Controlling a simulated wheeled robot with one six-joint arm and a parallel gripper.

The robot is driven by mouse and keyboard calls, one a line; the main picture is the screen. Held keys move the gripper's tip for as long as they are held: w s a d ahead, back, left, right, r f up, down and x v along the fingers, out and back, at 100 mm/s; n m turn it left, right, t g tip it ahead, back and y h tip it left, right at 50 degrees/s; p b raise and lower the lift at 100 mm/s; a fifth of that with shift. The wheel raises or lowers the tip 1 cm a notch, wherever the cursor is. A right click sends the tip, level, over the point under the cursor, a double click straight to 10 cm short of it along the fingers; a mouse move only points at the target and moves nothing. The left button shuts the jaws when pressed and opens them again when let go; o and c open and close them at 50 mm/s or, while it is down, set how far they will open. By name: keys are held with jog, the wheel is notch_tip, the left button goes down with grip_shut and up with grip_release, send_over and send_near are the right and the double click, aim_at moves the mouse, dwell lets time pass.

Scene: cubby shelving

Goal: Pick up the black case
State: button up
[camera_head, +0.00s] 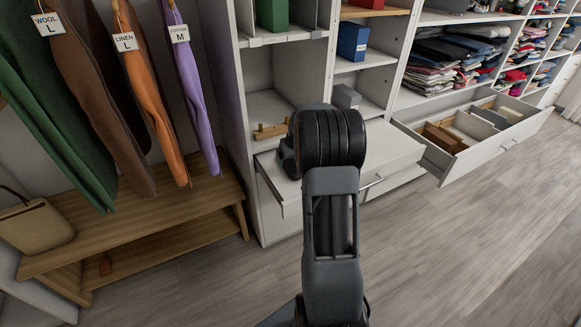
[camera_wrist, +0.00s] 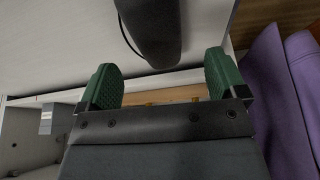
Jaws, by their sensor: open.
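A dark, rounded, elongated object (camera_wrist: 152,28), which looks like the black case, shows at the top middle of the wrist view over a white surface (camera_wrist: 60,45). Its upper part is cut off by the frame edge. My gripper (camera_wrist: 163,78) is open, with its two green fingers wide apart. The near end of the dark object lies in line with the gap between them, and no contact shows. Whether it is between the fingers in depth, I cannot tell. In the head view my arm hides the case, and only a dark part of the gripper shows left of the wrist.
White cubby shelving (camera_head: 240,100) rises behind my arm. A wooden piece (camera_head: 270,131) and a grey box (camera_head: 346,96) sit in cubbies. An open drawer (camera_head: 440,165) juts out at right. Hanging clothes (camera_head: 190,80) and a wooden bench (camera_head: 150,215) are at left. The floor at right is clear.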

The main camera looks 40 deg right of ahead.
aim_at(291, 162)
jog(key=shift+b+x, duration=0.3)
jog(key=shift+x, duration=2.5)
jog(key=shift+d, duration=0.1)
jog(key=shift+c, duration=0.4)
jog(key=c, duration=0.9)
jog(key=shift+c, duration=0.3)
jog(key=shift+r, duration=0.1)
